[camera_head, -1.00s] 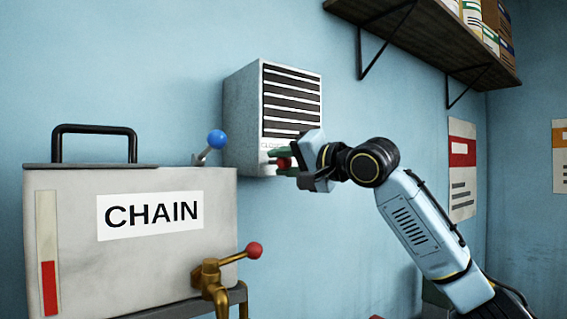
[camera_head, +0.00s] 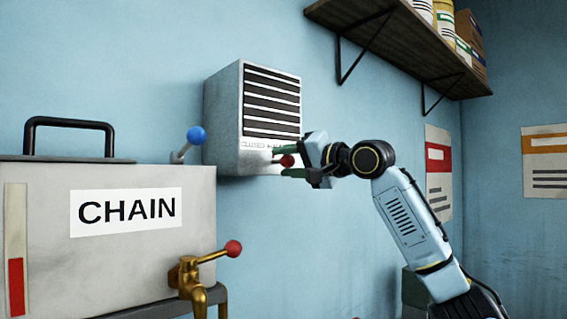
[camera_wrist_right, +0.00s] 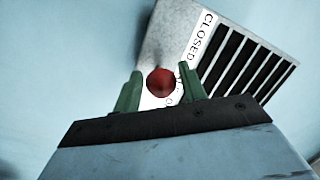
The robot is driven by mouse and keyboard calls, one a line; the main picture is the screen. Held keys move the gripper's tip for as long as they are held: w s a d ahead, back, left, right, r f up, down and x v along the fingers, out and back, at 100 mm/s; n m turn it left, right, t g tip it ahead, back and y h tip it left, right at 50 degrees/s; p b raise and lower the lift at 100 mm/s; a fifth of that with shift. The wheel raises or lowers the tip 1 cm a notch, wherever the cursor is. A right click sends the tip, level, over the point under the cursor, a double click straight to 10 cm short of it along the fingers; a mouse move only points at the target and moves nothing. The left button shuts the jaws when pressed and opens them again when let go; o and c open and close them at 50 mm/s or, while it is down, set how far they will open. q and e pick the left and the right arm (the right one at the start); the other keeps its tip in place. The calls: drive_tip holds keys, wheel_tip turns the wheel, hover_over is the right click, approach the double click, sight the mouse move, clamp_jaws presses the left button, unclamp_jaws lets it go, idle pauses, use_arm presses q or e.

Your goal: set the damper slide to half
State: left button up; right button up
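The damper slide's red knob (camera_head: 287,160) sits at the lower front of the grey louvred vent box (camera_head: 222,125) on the wall. In the right wrist view the knob (camera_wrist_right: 160,82) lies between the two fingers (camera_wrist_right: 160,90). The word CLOSED (camera_wrist_right: 203,35) shows on the label at one end of the slide; the rest of the lettering is partly hidden by the knob and a finger. My left gripper is not in view.
A metal tank (camera_head: 130,270) marked CHAIN, with a black handle (camera_head: 70,122), a blue-knobbed lever (camera_head: 196,136) and a brass tap (camera_head: 190,275), stands at left. A shelf (camera_head: 400,40) with cans hangs above right. The wall below the vent is clear.

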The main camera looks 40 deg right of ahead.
drive_tip(key=shift+o, duration=0.6)
drive_tip(key=shift+s, duration=0.2)
drive_tip(key=s+d+b, duration=0.1)
drive_tip(key=s+b, duration=0.4)
drive_tip(key=s, duration=0.8)
drive_tip(key=shift+d, duration=0.25)
drive_tip(key=shift+w, duration=0.1)
